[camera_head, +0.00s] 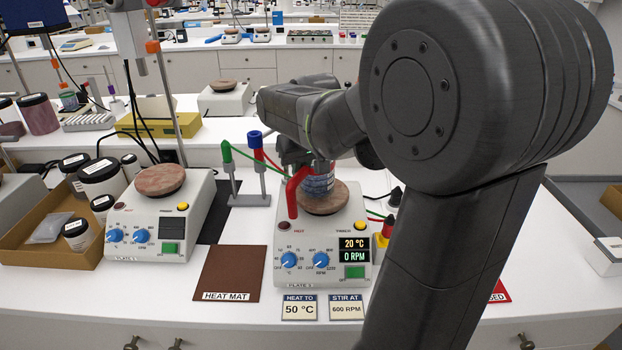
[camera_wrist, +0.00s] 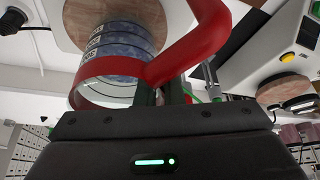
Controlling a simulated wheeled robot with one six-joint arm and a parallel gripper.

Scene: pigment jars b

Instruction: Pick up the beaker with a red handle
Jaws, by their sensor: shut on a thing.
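The beaker (camera_head: 319,184) is clear with a bluish content and a red handle (camera_head: 293,194). It is upright over the round brown top of the right hot plate (camera_head: 324,206); I cannot tell whether it touches it. My gripper (camera_head: 318,164) comes down from above and is shut on the beaker at its upper side. In the wrist view the beaker (camera_wrist: 121,48) shows with a red band around its rim, and the red handle (camera_wrist: 205,42) runs off to the upper right. My fingers (camera_wrist: 168,94) meet the beaker by the handle's joint and are partly hidden.
The right plate's display (camera_head: 354,249) reads 20 °C and 0 RPM. A brown heat mat (camera_head: 230,272) lies left of it, beside a second hot plate (camera_head: 150,222). A stand with green and blue capped rods (camera_head: 250,200) is close behind. A cardboard tray (camera_head: 45,245) holds jars at far left.

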